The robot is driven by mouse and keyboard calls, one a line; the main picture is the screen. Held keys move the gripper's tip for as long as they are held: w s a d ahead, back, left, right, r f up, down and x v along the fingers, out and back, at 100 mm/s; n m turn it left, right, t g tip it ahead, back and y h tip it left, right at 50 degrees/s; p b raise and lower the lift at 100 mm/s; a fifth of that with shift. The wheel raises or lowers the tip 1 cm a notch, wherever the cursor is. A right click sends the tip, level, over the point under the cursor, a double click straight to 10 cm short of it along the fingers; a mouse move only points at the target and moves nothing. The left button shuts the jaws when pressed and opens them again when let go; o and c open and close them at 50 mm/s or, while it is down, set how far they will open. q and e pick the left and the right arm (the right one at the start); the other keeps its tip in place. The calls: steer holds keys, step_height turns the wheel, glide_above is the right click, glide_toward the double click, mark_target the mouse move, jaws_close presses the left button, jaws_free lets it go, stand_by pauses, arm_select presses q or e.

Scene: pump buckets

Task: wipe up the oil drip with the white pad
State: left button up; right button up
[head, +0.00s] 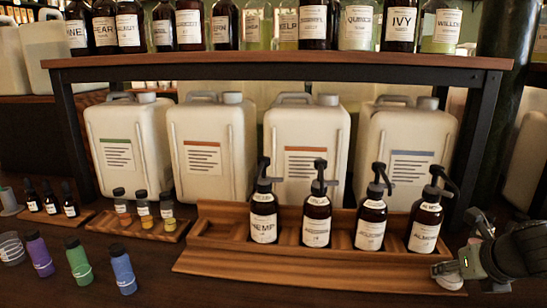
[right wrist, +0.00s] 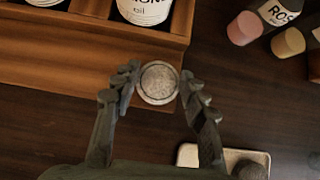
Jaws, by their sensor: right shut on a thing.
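The white pad (head: 449,279) is a small round, greyish-white disc at the right end of the wooden rack's front ledge (head: 300,273). In the right wrist view the pad (right wrist: 158,82) sits between the two fingers, over the ledge's corner. My right gripper (head: 458,264) is shut on it; its fingers also show in the right wrist view (right wrist: 160,86). I cannot tell whether the pad touches the wood. I cannot make out the oil drip in either view. My left gripper is not in view.
Several black-pump bottles (head: 370,220) stand in the rack behind the ledge. Large white canisters (head: 305,150) stand behind them under a shelf (head: 280,65). Coloured small bottles (head: 78,258) stand at left. A pale tray (right wrist: 188,154) lies near my right gripper. The ledge front is clear.

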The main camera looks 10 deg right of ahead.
mark_target(418, 274)
steer(key=shift+a+f+b, duration=0.15)
steer(key=shift+a+b, duration=0.15)
steer(key=shift+w+a+b, duration=0.3)
steer(key=shift+a+b, duration=0.05)
steer(key=shift+a, duration=0.55)
steer(key=shift+w+a+b, duration=0.25)
steer(key=shift+a+b, duration=0.1)
steer(key=shift+a, duration=0.55)
steer(key=shift+w+a+b, duration=0.15)
steer(key=shift+a+b, duration=0.2)
steer(key=shift+a, duration=0.4)
steer(key=shift+w+a+b, duration=0.15)
steer(key=shift+a+b, duration=0.05)
steer(key=shift+a, duration=0.45)
steer(key=shift+w+a+b, duration=0.15)
steer(key=shift+a, duration=0.45)
